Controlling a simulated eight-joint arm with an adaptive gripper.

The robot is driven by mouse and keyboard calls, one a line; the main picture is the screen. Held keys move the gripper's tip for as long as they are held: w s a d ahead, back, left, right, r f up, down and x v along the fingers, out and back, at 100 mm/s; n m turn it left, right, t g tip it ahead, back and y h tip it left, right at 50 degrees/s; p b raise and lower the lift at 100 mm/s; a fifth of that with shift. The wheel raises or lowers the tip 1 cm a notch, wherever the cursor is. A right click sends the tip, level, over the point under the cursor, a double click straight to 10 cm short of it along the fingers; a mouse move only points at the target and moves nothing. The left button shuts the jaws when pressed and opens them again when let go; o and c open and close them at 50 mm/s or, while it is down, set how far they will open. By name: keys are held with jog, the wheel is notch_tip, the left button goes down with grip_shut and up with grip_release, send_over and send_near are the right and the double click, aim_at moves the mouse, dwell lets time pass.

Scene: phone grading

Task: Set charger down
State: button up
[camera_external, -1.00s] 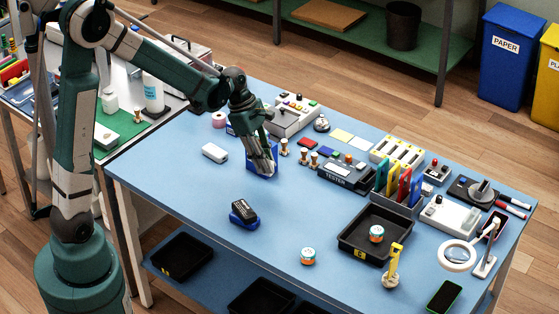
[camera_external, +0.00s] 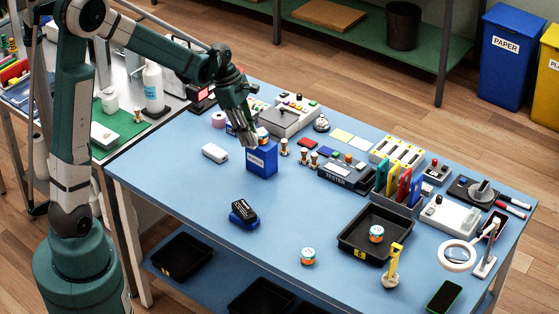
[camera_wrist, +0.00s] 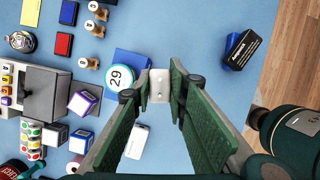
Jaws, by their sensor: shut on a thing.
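My gripper (camera_external: 250,141) is raised over the back left of the blue table, just above and beside a blue box (camera_external: 262,162). In the wrist view my gripper (camera_wrist: 160,86) is shut on a small white charger (camera_wrist: 158,84) with dark spots on its face, held between the fingertips. The charger is too hidden by the fingers to make out in the external view. The blue box also shows in the wrist view (camera_wrist: 128,62), partly covered by a round can labelled 29 (camera_wrist: 119,79).
A white block (camera_external: 214,152) lies left of the blue box. A black device on a blue base (camera_external: 243,213) stands nearer the front. A tester (camera_external: 345,176) and several knobbed pieces are to the right. The table's front left is clear.

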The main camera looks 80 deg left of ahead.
jog(key=s+a+f, duration=0.1)
jog(key=s+a, duration=0.4)
jog(key=a, duration=0.4)
jog(key=s+a+f+n+p, duration=0.1)
jog(key=s+a, duration=0.5)
jog(key=a, duration=0.4)
jog(key=s+a+f+n, duration=0.1)
jog(key=s+a+f, duration=0.1)
jog(key=s+a, duration=0.4)
jog(key=a, duration=0.4)
jog(key=shift+t+p, duration=0.3)
jog(key=shift+p, duration=0.1)
jog(key=shift+s+f, duration=0.1)
jog(key=shift+f+b, duration=0.45)
jog(key=shift+f, duration=2.6)
jog(key=shift+f, duration=0.1)
jog(key=shift+f+b, duration=0.3)
jog(key=shift+f, duration=1.45)
jog(key=shift+f, duration=0.2)
